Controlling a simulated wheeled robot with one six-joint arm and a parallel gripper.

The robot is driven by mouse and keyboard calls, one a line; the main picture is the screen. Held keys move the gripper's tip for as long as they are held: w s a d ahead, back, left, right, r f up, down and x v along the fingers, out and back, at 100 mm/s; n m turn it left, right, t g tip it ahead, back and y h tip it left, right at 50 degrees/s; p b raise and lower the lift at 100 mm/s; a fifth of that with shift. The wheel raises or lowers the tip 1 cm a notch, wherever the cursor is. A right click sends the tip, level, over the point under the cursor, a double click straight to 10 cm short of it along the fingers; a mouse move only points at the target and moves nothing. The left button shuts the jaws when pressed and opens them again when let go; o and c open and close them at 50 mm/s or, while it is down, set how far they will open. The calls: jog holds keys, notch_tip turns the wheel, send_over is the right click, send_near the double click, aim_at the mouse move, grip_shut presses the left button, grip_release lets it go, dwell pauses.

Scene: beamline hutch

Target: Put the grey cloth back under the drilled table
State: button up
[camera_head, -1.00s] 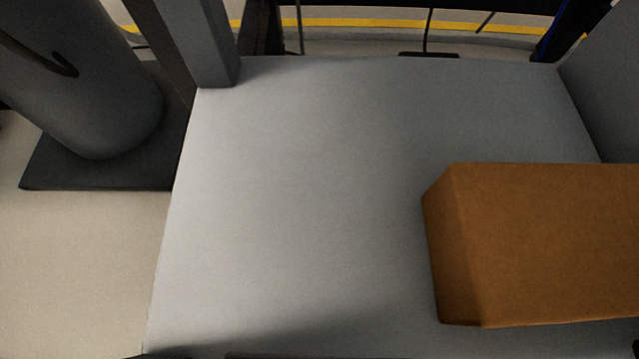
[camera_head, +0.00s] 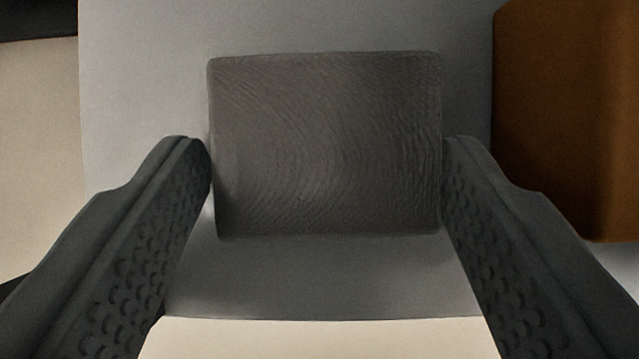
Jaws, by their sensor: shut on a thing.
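The grey cloth (camera_head: 326,145) is a dark grey, roughly rectangular folded piece with a fine rippled texture. It is in the middle of the view, over a pale grey flat surface (camera_head: 300,280). My gripper (camera_head: 326,165) has one finger at the cloth's left edge and one at its right edge, and is shut on it. I cannot tell whether the cloth rests on the surface or is slightly above it. The drilled table cannot be made out in this view.
An orange-brown box (camera_head: 565,120) stands on the surface close to the right of my right finger. The surface ends at a near edge and a left edge, with beige floor (camera_head: 38,160) beyond. The surface left of the cloth is clear.

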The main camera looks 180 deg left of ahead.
jog(key=o, duration=0.7)
jog(key=shift+f, duration=0.1)
jog(key=shift+s+r, duration=0.2)
jog(key=shift+r, duration=0.3)
jog(key=shift+v, duration=3.35)
